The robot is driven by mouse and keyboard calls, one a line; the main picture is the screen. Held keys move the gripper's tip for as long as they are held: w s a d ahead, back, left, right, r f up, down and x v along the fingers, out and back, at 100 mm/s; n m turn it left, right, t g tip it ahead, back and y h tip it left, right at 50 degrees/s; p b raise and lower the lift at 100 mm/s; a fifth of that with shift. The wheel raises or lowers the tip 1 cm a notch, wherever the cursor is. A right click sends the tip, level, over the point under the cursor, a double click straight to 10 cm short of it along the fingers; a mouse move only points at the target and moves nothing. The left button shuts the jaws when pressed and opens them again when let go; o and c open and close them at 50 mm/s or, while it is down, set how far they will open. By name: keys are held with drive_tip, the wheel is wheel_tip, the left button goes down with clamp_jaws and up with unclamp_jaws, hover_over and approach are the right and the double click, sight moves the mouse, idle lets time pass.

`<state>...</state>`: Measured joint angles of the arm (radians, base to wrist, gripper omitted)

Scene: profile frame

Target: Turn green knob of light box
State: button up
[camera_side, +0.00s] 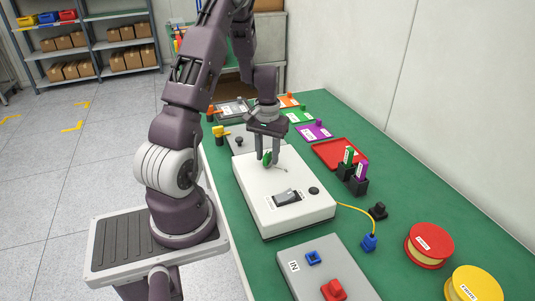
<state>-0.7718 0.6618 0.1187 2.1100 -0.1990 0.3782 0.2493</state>
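The light box (262,213) is a white box on the green table, with a black switch (287,197) and a small round black part (314,190) on its top. The green knob (266,159) stands on the far part of its top. My gripper (267,158) points down at the knob, with one finger on each side of it. The fingers partly hide the knob. I cannot tell whether they touch it or leave a small gap.
A grey panel (322,262) with blue and red parts lies in front of the box. A yellow cable (357,209) runs to a blue connector (369,242). Black holders with green and purple pieces (360,173), a red tray (337,153) and red and yellow spools (428,245) stand right.

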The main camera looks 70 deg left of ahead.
sight(267, 153)
drive_tip(key=shift+r, duration=0.1)
wheel_tip(267, 153, up, 7)
drive_tip(key=shift+f, duration=0.1)
idle(0.4)
drive_tip(key=w+d+r+m+t, duration=0.2)
drive_tip(key=d+r+m, duration=0.1)
drive_tip(key=d+r, duration=0.75)
drive_tip(key=s+d+r+m+t, duration=0.1)
drive_tip(key=s+d+r+m, duration=0.2)
drive_tip(key=s+d, duration=0.4)
drive_tip(key=s+d+r+m+t, duration=0.2)
drive_tip(key=s+d, duration=0.4)
drive_tip(key=d, duration=0.4)
drive_tip(key=shift+s+d+r+m+t, duration=0.35)
drive_tip(key=shift+r+m, duration=0.25)
drive_tip(key=shift+r, duration=0.25)
